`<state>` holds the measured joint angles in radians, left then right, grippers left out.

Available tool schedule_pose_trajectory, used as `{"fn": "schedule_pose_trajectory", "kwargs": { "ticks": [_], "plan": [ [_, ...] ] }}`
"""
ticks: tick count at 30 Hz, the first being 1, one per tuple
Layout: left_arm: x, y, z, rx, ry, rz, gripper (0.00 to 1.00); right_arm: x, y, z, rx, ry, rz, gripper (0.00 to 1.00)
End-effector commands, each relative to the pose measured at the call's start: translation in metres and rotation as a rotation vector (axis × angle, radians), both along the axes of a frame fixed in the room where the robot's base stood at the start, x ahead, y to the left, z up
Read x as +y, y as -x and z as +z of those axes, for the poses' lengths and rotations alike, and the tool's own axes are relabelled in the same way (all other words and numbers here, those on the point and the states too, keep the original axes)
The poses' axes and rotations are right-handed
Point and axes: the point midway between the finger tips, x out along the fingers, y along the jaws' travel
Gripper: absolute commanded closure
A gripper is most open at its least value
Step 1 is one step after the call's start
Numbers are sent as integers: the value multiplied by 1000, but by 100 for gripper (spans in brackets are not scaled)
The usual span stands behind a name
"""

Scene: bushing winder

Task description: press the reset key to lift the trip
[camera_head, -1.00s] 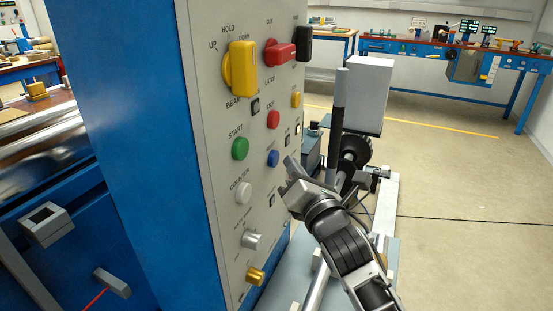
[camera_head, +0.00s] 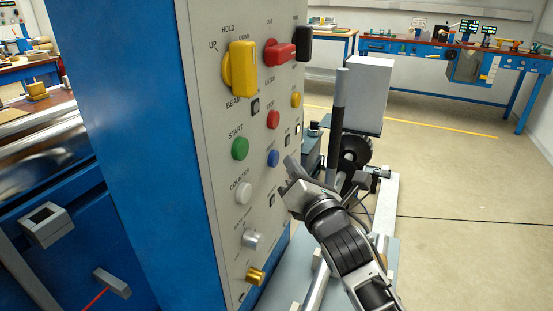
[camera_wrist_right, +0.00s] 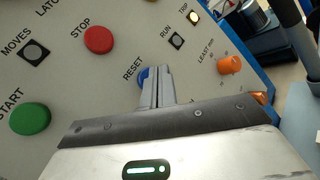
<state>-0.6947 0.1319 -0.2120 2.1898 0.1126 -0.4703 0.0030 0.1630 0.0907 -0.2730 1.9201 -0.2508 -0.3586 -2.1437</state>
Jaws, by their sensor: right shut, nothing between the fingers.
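The blue reset key (camera_head: 273,158) is a round button on the pale control panel. In the right wrist view the same key (camera_wrist_right: 143,76), beside the word RESET, is partly hidden behind my fingers. My right gripper (camera_head: 290,162) is shut and empty, its tips pointing at the panel just right of the key. In the right wrist view its fingertips (camera_wrist_right: 157,70) overlap the key's right side; I cannot tell whether they touch it. The trip lamp (camera_wrist_right: 193,17) is lit pale yellow beside the word TRIP. My left gripper is not in view.
Close to the key are the red stop button (camera_head: 273,119), green start button (camera_head: 240,149) and white counter button (camera_head: 243,193). The large yellow beam handle (camera_head: 243,69) and red latch handle (camera_head: 280,54) stick out above. Open floor (camera_head: 450,180) lies to the right.

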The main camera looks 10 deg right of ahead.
Motion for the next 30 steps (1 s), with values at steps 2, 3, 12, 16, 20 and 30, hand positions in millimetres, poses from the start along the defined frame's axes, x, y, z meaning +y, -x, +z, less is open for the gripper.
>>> {"fn": "schedule_pose_trajectory", "kwargs": {
  "ticks": [2,3,12,16,20,30],
  "plan": [
    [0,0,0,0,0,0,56,0,0,0,0,0,0,100],
    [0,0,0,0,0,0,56,0,0,0,0,0,0,100],
    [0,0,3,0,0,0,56,6,-4,1,0,0,0,100],
    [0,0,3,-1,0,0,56,7,-5,0,0,-2,0,100],
    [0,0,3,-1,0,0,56,7,-5,0,0,-1,0,100],
    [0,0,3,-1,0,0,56,9,-6,0,0,0,0,100]
  ]
}}
